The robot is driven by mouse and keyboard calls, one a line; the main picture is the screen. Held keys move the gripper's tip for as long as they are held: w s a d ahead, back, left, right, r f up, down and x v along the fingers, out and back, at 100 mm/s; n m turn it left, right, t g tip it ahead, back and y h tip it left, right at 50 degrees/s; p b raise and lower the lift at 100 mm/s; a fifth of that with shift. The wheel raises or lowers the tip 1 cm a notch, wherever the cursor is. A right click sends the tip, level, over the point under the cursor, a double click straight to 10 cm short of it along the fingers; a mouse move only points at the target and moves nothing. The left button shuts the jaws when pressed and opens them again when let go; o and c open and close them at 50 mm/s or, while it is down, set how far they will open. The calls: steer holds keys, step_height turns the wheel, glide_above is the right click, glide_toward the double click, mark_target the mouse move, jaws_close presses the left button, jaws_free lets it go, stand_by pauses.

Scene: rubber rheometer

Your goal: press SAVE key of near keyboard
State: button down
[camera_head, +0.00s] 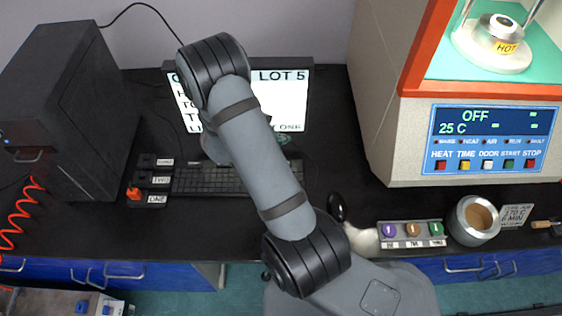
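A black keyboard (205,181) lies on the black bench in front of a monitor (288,95). My grey arm crosses over it and hides its middle and part of its right side. Only this one keyboard shows, and its key labels are too small to read, so I cannot pick out the SAVE key. The screen shows "LOT 5" and more text, partly covered by my arm. My gripper is hidden behind my own arm. I cannot see its fingers or whether it touches the keyboard.
A black computer tower (75,110) stands at left, beside small blocks labelled ONE and TWO (152,180). At right are a heated cabinet (470,140) showing OFF and 25 C, a rack of numbered coloured items (411,233) and a metal cup (472,220).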

step_height(320, 180, down, 9)
steer(key=b, duration=0.7)
steer(key=shift+b, duration=0.4)
stand_by(1.1)
steer(key=shift+f+b, duration=0.35)
steer(key=shift+f+b, duration=0.35)
steer(key=shift+f, duration=0.05)
stand_by(0.6)
steer(key=shift+r, duration=0.15)
steer(key=shift+r+p, duration=0.7)
steer(key=shift+p, duration=0.05)
